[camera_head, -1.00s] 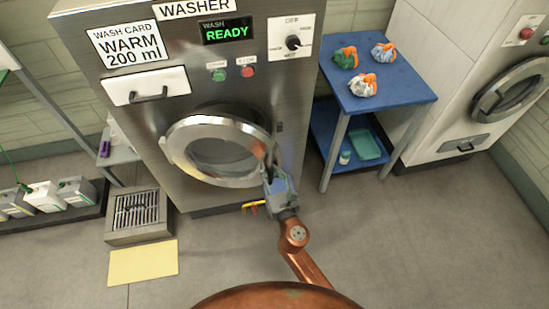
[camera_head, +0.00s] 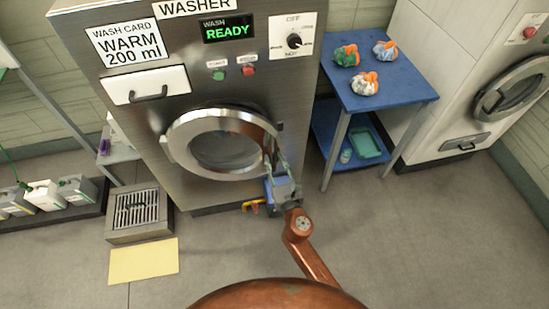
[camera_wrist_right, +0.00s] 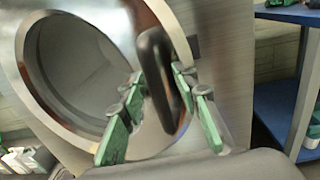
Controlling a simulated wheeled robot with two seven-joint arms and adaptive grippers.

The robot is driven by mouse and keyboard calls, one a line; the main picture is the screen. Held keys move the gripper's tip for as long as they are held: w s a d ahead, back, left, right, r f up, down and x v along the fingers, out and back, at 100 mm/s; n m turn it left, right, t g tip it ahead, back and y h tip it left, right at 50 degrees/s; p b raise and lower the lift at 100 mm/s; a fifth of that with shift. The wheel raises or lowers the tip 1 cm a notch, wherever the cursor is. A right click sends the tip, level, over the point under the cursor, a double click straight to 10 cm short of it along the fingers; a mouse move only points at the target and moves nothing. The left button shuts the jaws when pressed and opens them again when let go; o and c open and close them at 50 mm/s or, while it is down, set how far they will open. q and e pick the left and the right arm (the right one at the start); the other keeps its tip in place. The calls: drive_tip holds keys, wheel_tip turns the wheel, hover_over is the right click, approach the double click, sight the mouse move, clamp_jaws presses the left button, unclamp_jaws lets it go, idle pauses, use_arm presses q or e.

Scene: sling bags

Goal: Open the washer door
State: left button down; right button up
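The washer (camera_head: 120,78) stands at left centre, its panel reading "WASH READY". Its round door (camera_head: 187,132) has a metal ring and dark glass; I cannot tell whether it is fully closed. My right gripper (camera_head: 275,158) is at the door's right edge. In the right wrist view, the black door handle (camera_wrist_right: 158,60) stands between the green fingers of my right gripper (camera_wrist_right: 158,82). The fingers are spread, one on each side of the handle; I cannot tell whether they touch it. The door ring (camera_wrist_right: 60,122) fills the left there. My left gripper is not in view.
A blue table (camera_head: 400,92) with several bundled cloths (camera_head: 364,84) stands right of the washer. Another machine (camera_head: 425,55) is at far right. A floor grate (camera_head: 137,210) and yellow mat (camera_head: 143,262) lie at left. The floor in front is clear.

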drive_tip(key=s+d, duration=0.1)
drive_tip(key=s, duration=0.6)
drive_tip(key=shift+s+p, duration=0.3)
drive_tip(key=shift+p, duration=0.05)
idle(0.4)
drive_tip(key=shift+c, duration=0.3)
